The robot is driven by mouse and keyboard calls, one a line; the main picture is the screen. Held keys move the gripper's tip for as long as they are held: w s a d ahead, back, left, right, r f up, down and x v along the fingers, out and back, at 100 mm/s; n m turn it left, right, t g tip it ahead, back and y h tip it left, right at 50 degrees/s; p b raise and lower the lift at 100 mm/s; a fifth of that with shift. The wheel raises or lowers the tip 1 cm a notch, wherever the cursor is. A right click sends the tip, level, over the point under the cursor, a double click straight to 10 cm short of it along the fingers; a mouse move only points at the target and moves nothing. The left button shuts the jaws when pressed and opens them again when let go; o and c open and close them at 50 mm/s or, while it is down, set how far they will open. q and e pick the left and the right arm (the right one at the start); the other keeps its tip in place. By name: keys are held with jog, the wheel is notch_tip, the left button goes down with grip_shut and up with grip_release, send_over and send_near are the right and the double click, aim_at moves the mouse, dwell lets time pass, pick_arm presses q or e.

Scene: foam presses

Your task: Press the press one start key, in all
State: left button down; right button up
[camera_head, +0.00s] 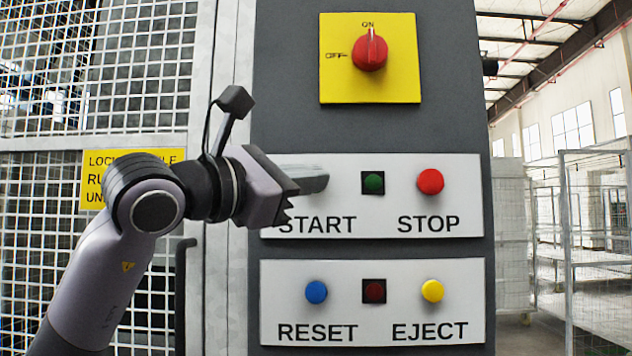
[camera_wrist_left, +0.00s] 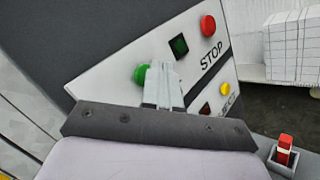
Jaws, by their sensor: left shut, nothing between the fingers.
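The START/STOP plate (camera_head: 455,205) is the upper white plate on a dark grey panel. In the head view my left gripper (camera_head: 318,180) is shut and empty. It reaches across from the left over the spot above the START label and hides the start key. In the left wrist view the round green start key (camera_wrist_left: 139,78) shows partly, beside and behind the shut fingertips (camera_wrist_left: 160,75). I cannot tell whether they touch it. A small square green lamp (camera_head: 373,183) and the red STOP key (camera_head: 430,182) lie to the right. My right gripper is out of view.
Below are a blue RESET key (camera_head: 316,292), a dark red lamp (camera_head: 374,291) and a yellow EJECT key (camera_head: 432,291). Above, a red rotary switch (camera_head: 370,52) points to ON. A mesh fence (camera_head: 140,60) stands left. A red-topped object (camera_wrist_left: 284,145) shows in the left wrist view.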

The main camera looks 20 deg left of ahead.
pick_arm(q)
jog(key=shift+w+a, duration=0.2)
jog(key=shift+w, duration=0.35)
dwell(0.7)
jog(key=shift+s, duration=0.1)
jog(key=shift+s+d+b, duration=0.25)
jog(key=shift+s+b, duration=0.1)
jog(key=shift+s, duration=0.5)
jog(key=s+b, duration=0.1)
jog(key=s, duration=0.1)
jog(key=s+d+b, duration=0.1)
jog(key=s, duration=0.1)
jog(key=shift+s+d, duration=0.2)
jog(key=shift+s, duration=0.1)
dwell(0.8)
